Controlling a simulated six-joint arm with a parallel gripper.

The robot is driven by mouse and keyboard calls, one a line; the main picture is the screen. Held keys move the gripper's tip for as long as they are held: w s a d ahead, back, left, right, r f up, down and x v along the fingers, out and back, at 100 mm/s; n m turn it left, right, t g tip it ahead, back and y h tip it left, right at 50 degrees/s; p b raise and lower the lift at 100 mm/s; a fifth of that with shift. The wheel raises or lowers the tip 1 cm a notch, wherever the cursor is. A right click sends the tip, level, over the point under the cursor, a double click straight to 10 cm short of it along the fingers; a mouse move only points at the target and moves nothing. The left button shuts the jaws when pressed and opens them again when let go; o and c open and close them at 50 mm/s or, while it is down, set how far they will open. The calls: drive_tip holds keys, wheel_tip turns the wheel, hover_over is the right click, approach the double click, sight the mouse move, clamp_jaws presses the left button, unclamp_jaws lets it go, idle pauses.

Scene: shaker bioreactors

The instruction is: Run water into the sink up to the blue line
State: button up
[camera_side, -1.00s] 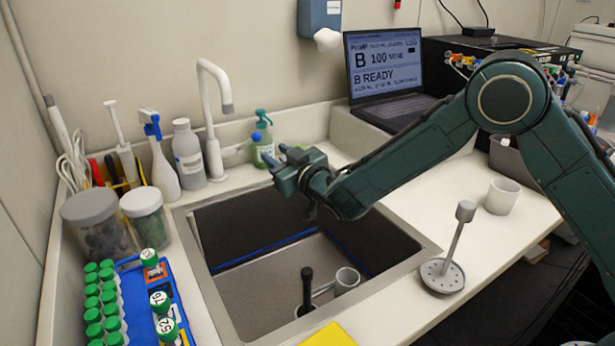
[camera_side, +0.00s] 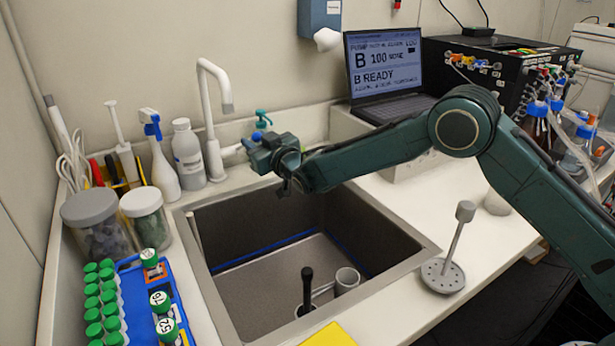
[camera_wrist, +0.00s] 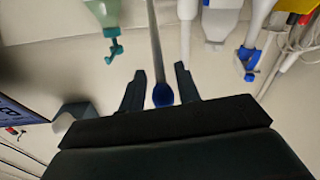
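The sink (camera_side: 262,292) has a blue line (camera_side: 262,253) around its inner walls. I see no water in it and no stream from the white tap (camera_side: 206,115). A white lever (camera_side: 233,151) sticks out from the tap's base towards my gripper (camera_side: 262,152). In the wrist view my gripper (camera_wrist: 160,88) is open, with one finger on each side of a pale rod with a blue end (camera_wrist: 163,95), likely this lever. Whether the fingers touch it I cannot tell.
A perforated disc with a stem (camera_side: 443,274) lies on the right counter. A white bottle (camera_side: 187,152), a spray bottle (camera_side: 163,165) and a green pump bottle (camera_wrist: 103,14) stand around the tap. The laptop (camera_side: 387,70) reads "B READY". A blue rack (camera_side: 150,295) stands front left.

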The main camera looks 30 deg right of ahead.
drive_tip(key=shift+w, duration=0.65)
drive_tip(key=shift+a, duration=0.1)
clamp_jaws()
